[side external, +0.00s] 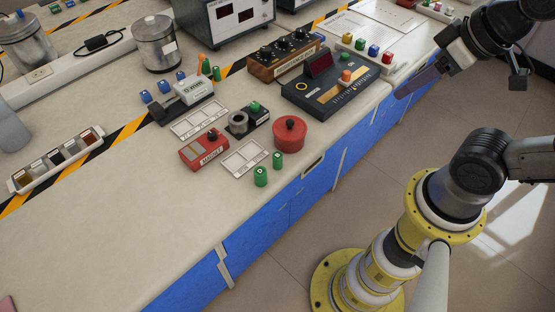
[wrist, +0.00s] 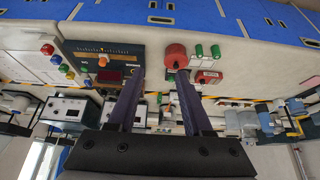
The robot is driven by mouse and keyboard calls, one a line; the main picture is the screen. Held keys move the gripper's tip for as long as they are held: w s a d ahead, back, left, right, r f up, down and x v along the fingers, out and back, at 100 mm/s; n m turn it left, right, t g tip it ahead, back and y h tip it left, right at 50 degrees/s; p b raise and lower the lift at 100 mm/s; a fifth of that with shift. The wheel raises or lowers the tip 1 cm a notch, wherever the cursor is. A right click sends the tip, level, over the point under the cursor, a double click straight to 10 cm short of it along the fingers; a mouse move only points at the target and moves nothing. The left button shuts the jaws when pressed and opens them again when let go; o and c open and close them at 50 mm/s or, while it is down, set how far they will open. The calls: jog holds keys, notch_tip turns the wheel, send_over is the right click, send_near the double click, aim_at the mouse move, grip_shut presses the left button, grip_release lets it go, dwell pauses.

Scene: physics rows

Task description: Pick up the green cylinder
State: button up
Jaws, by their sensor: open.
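Two small green cylinders stand near the table's front edge in the side view, one (side external: 261,176) nearer the edge and another (side external: 278,160) just right of it. In the wrist view both show near the top, left one (wrist: 199,50) and right one (wrist: 215,51). My gripper (side external: 418,83) is at the upper right of the side view, off the table's front edge and well away from the cylinders. In the wrist view my gripper (wrist: 158,78) has its two fingers wide apart with nothing held between them.
A round red container (side external: 289,134) stands close behind the cylinders. A red magnet box (side external: 204,150) and a white grid card (side external: 244,158) lie left of them. A dark console (side external: 331,90) with knobs sits farther right. The table's front left is clear.

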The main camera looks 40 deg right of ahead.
jog(key=shift+o, duration=1)
